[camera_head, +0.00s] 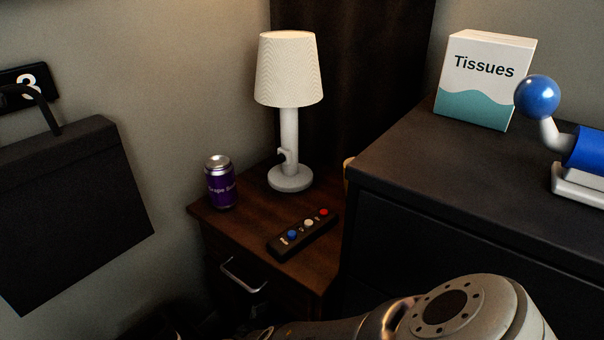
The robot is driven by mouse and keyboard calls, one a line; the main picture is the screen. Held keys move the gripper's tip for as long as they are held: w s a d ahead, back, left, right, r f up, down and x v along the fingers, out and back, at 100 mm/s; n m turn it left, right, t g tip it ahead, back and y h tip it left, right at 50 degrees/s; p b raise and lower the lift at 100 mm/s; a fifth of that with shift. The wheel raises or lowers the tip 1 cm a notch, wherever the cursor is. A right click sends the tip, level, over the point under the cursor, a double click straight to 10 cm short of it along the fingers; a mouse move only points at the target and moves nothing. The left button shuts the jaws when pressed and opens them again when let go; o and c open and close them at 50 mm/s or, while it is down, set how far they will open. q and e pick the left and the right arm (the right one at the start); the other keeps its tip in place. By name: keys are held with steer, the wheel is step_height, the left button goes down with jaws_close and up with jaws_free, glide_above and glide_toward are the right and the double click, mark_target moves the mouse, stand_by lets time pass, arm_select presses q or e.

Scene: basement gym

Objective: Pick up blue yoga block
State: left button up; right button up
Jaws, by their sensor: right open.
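I see no blue yoga block in the head view. My right arm crosses the bottom edge from the right. My right gripper (190,322) shows only as a dark, partly cut-off shape at the bottom edge, in front of the nightstand. It is open, and I make out nothing between its fingers. My left gripper is out of view.
A wooden nightstand (235,222) holds a purple can (220,184), a white lamp (289,120) and a black button panel (303,235). The dark cabinet (420,165) at right bears a tissue box (483,80) and a blue-knobbed lever device (580,165). A black case (70,210) hangs at left.

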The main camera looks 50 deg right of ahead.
steer(key=shift+x, duration=1.25)
steer(key=d+f, duration=0.1)
steer(key=d+b, duration=0.1)
steer(key=d+f+b, duration=0.1)
steer(key=shift+s+d+f, duration=0.3)
steer(key=shift+d+f, duration=0.05)
steer(key=shift+f, duration=0.05)
steer(key=shift+d, duration=0.35)
steer(key=c, duration=1)
